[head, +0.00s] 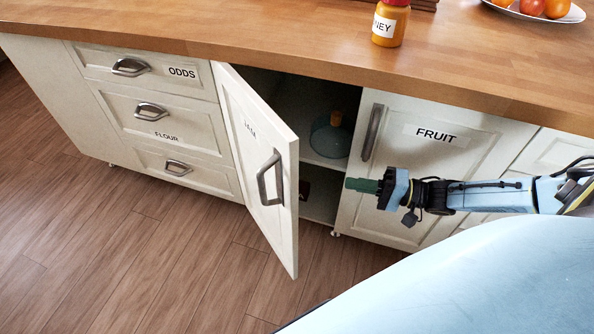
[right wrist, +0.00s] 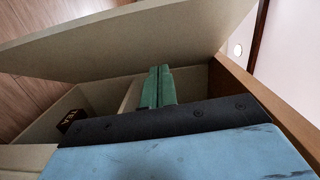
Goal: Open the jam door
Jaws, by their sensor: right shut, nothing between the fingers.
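The jam door (head: 262,160) is a white panel door with a dark metal handle (head: 271,178). It stands well open, swung out from the cabinet with its hinge on the left. My right gripper (head: 350,184) has green fingers and is shut and empty, at the right side of the opening in front of the fruit door's edge. In the right wrist view the shut fingers (right wrist: 158,86) point into the cabinet, with the inner face of the door (right wrist: 140,45) across the top. The fingers appear apart from the door. My left gripper is not in view.
A round glass jar (head: 331,136) stands on the cabinet shelf; a dark box (right wrist: 72,121) sits inside. The fruit door (head: 430,150) is shut at right, the drawers (head: 150,112) shut at left. A honey jar (head: 390,24) and fruit plate (head: 572,15) stand on the wooden counter.

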